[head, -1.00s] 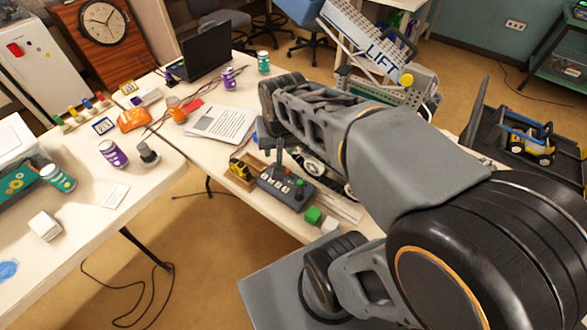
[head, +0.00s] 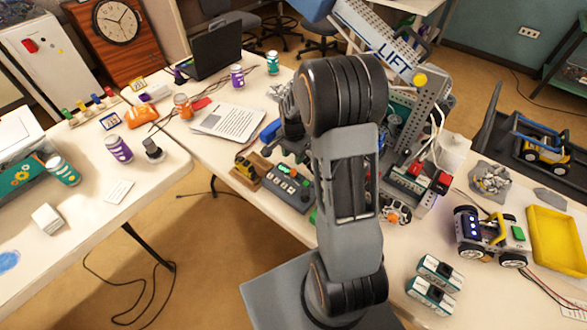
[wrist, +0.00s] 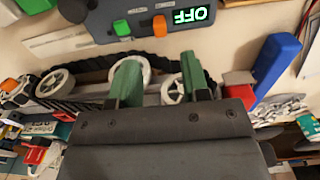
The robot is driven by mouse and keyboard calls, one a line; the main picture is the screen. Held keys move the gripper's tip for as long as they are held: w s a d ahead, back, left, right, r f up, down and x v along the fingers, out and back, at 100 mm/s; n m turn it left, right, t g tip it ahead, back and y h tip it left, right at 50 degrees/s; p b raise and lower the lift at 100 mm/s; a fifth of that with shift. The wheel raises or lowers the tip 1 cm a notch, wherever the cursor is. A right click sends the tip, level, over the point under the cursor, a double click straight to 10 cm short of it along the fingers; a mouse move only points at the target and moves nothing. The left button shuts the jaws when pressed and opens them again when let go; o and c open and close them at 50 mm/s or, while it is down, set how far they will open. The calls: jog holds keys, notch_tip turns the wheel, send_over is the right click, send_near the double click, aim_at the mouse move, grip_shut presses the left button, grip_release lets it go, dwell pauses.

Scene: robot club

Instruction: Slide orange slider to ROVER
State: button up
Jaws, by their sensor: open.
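A dark grey control panel (head: 287,187) lies on the table left of my arm in the head view. Its edge also shows at the top of the wrist view (wrist: 93,22). The ROVER label cannot be read. My gripper (wrist: 162,78) is open, with two green fingers apart and nothing between them. Its fingertips are below the orange slider in the picture, apart from it.
A tracked vehicle with white wheels (wrist: 55,83) lies beneath the fingers in the wrist view. A blue block (wrist: 277,60) stands to the right. The grey LIFT machine (head: 395,65) stands behind my arm. A small wheeled vehicle (head: 490,238) and yellow tray (head: 556,245) are at right.

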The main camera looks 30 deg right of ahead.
aim_at(293, 170)
notch_tip(293, 170, down, 8)
jog(key=shift+r, duration=0.15)
dwell(0.4)
grip_shut()
dwell(0.3)
